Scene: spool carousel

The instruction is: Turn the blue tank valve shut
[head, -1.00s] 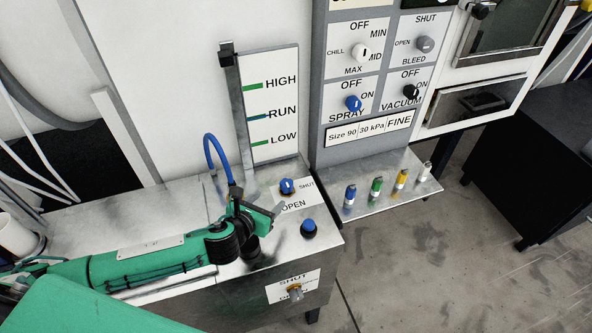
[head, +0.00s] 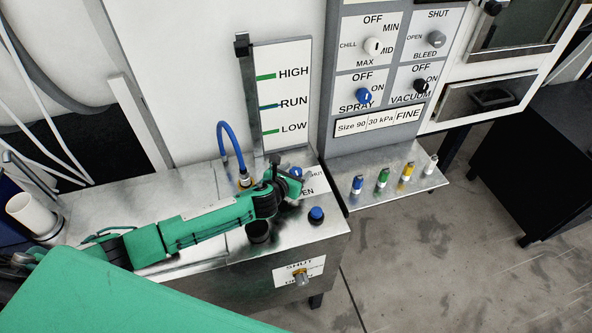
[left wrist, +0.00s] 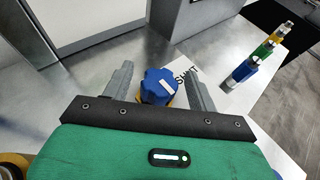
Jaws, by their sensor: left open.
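The blue tank valve (head: 295,172) is a blue knob on top of the metal tank, beside a white plate lettered SHUT and OPEN. In the head view my left gripper (head: 288,181) is right at the knob and partly covers it and the plate. In the left wrist view the valve (left wrist: 157,86) is a lobed blue cap with a white mark, above a yellow base. The open fingers of my left gripper (left wrist: 157,76) stand on either side of it, with a gap visible on both sides. The SHUT lettering shows beside the right finger. My right gripper is not in view.
A blue hose (head: 222,150) rises just behind my left gripper. A second blue-topped knob (head: 316,214) stands nearer the tank's front right. A shelf (head: 405,186) with several coloured vials is to the right. A level gauge (head: 282,90) stands behind.

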